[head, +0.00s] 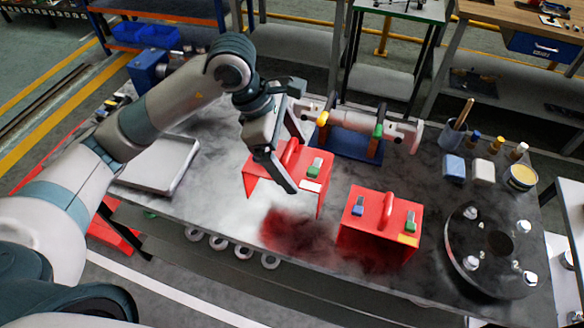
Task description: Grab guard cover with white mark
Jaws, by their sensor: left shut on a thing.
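A red guard cover (257,182) with a white mark (313,172) and a green piece on its top is near the middle of the bench. My left gripper (297,164) is shut on this cover at its red handle (290,152), and its fingers hide part of the cover. The cover appears raised over the bench, with a dark red reflection below it. A second red guard cover (372,212) stands to the right on the bench, with a yellow mark (408,240), a blue piece and a green piece. My right gripper is not in view.
A shaft assembly on a blue base (350,142) stands behind the covers. A dark round flange with bolts (480,278), a pen cup (451,137) and small bottles are at right. A grey tray (150,182) lies at left. The bench front holds several rings.

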